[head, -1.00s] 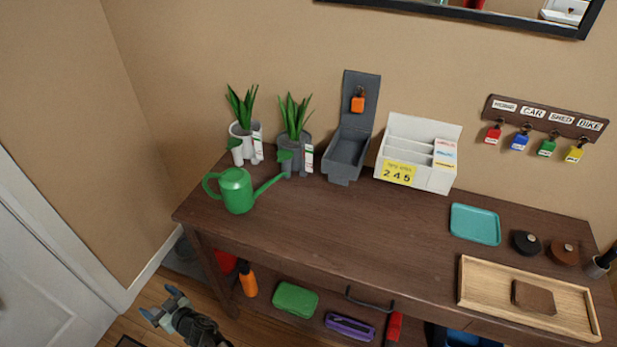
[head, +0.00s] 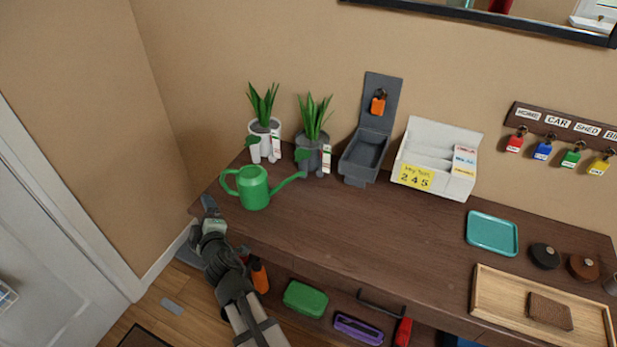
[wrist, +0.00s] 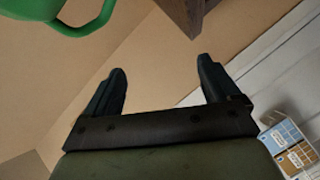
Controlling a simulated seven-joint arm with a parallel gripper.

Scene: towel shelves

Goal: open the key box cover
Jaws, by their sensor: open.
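A grey box (head: 367,157) with an open top stands near the back of the desk. A tall grey panel (head: 377,92) rises upright at its back, with an orange key tag (head: 378,106) hanging on it. I cannot tell for sure whether this panel is the cover. Right of it is a white box (head: 446,150) with open slots and a yellow label (head: 414,176) reading 2 4 5. My gripper (head: 207,205) is at the desk's left front corner, left of and well apart from both boxes. In the wrist view my gripper (wrist: 160,66) is open and empty.
A green watering can (head: 254,188) stands close to my gripper; its handle shows in the wrist view (wrist: 95,22). Two potted plants (head: 265,128) stand behind it. A teal tray (head: 491,233) and wooden tray (head: 545,318) lie to the right. The desk's middle is clear.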

